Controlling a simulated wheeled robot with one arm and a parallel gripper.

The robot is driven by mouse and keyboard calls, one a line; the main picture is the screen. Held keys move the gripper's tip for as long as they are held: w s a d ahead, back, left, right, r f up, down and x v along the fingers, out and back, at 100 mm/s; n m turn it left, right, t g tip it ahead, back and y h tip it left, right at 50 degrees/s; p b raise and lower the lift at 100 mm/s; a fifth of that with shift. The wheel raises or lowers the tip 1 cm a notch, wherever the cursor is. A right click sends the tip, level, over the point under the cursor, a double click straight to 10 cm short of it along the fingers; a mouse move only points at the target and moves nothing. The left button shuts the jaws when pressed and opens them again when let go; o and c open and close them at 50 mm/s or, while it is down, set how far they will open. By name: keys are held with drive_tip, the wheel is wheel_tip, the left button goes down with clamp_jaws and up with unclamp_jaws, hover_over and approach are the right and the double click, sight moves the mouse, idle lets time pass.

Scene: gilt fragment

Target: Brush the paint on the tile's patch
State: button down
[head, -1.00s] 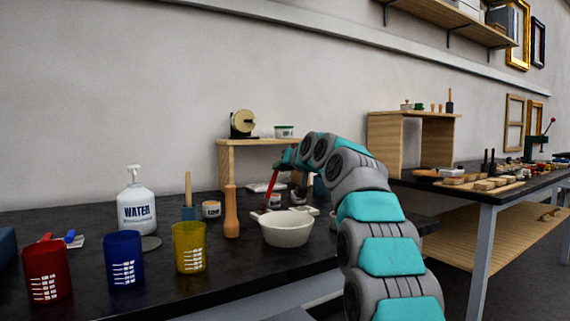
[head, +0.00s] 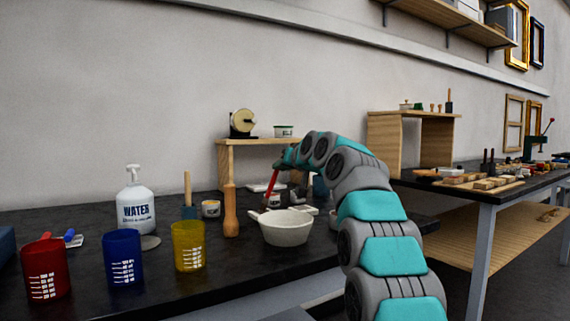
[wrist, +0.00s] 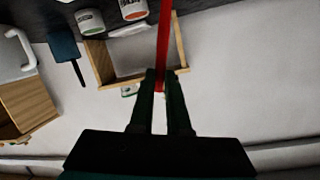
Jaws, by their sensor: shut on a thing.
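A red-handled brush (head: 271,187) stands steeply in my gripper (head: 286,160) above the dark bench, behind the white bowl. In the wrist view my gripper (wrist: 160,80) is shut on the red handle (wrist: 164,40), which runs up out of the picture. The brush's tip is not clear in either view, so I cannot tell whether it touches anything. A small pale flat piece (head: 257,187) lies behind the brush; I cannot tell whether it is the tile. No painted patch is visible.
A white bowl (head: 287,228) stands in front of the brush. A wooden-handled tool (head: 231,212), yellow cup (head: 188,247), blue cup (head: 123,257), red cup (head: 45,268) and water bottle (head: 135,205) stand left. A small wooden stand (head: 228,165) is behind.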

drive_tip(key=shift+s+d+b, duration=0.65)
drive_tip(key=shift+s+b, duration=0.25)
drive_tip(key=shift+b, duration=0.15)
drive_tip(key=shift+r, duration=0.1)
wheel_tip(320, 180, up, 6)
drive_tip(key=p, duration=0.5)
drive_tip(key=shift+p, duration=0.3)
